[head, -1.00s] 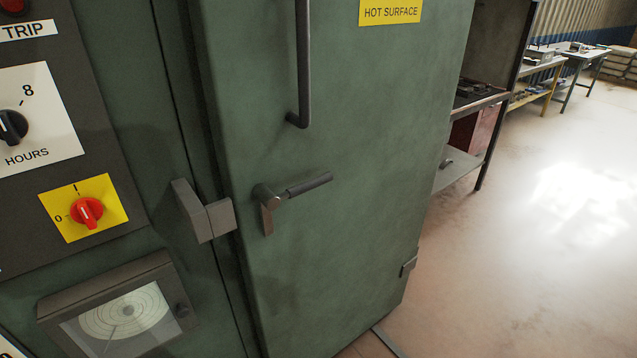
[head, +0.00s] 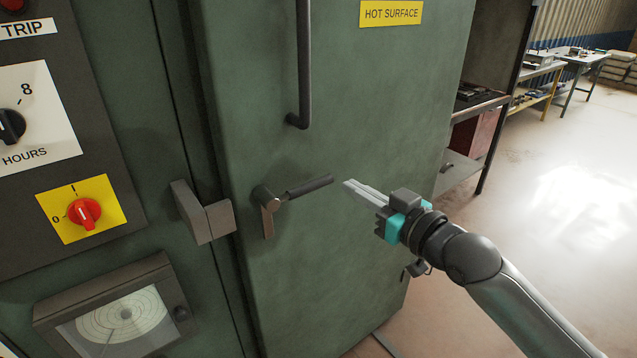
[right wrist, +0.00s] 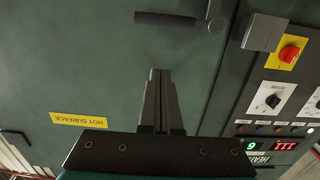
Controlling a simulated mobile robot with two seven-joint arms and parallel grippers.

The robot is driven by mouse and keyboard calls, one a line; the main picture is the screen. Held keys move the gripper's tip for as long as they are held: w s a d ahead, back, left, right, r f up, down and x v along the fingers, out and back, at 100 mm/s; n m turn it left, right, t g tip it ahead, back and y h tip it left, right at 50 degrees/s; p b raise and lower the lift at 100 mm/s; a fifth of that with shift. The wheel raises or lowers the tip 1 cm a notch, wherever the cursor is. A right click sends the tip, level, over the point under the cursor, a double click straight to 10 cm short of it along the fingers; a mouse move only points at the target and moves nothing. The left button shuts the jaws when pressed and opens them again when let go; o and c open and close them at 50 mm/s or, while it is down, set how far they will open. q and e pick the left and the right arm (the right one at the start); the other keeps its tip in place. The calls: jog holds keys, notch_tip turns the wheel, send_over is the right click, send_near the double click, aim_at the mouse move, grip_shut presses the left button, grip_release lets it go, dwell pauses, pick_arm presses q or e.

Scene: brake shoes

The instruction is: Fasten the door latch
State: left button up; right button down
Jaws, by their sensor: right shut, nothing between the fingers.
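The green oven door (head: 340,110) stands against its frame; I cannot tell how tightly it is closed. Its latch has a dark-gripped handle (head: 309,186) pointing right and slightly up, with a short metal tongue (head: 267,222) hanging down at the pivot. A grey keeper block (head: 203,212) sits on the frame left of the latch. My right gripper (head: 346,184) is shut and empty, just right of the handle's tip and apart from it in the picture. The right wrist view shows the shut fingers (right wrist: 159,72) and the handle (right wrist: 166,19) beyond them. My left gripper is not in view.
A vertical pull handle (head: 304,70) is on the door above the latch. Left is a control panel with a red switch (head: 84,213), and a chart recorder (head: 117,318) juts out below. A bench (head: 470,140) stands behind the door at right. The floor at right is clear.

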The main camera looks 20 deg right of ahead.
jog(key=shift+s+a+r, duration=0.1)
jog(key=shift+a+r, duration=0.05)
jog(key=shift+r, duration=0.2)
send_over(318, 183)
jog(key=s, duration=0.3)
jog(key=shift+w+a+f+b, duration=0.15)
jog(key=shift+f+b, duration=0.15)
jog(key=shift+f, duration=0.85)
jog(key=shift+w+a+f+b, duration=0.15)
jog(key=shift+f+b, duration=0.15)
jog(key=shift+f, duration=0.85)
